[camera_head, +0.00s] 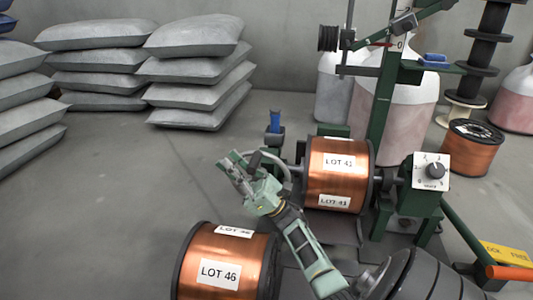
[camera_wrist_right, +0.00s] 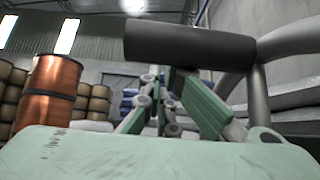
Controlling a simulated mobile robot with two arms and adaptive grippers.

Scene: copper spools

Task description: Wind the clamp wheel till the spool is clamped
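The copper spool marked LOT 41 (camera_head: 338,160) sits upright on its rim in the green winding stand, its axis level. The grey clamp wheel (camera_head: 291,166) is at the spool's left side, partly hidden by my right gripper. My right gripper (camera_head: 236,170) is at the wheel's left edge, its fingers apart. In the right wrist view, the wheel's dark handle (camera_wrist_right: 190,45) crosses in front of the finger ends, with the grey wheel rim (camera_wrist_right: 258,95) to its right. The fingers (camera_wrist_right: 172,100) show a gap between them; contact with the handle is unclear. My left gripper is not in view.
A spool marked LOT 46 (camera_head: 222,270) stands close below my right gripper. A dial box (camera_head: 432,171) and an orange-ended lever (camera_head: 508,272) are on the right. Stacked grey sacks (camera_head: 200,70) line the back left. The floor at left is clear.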

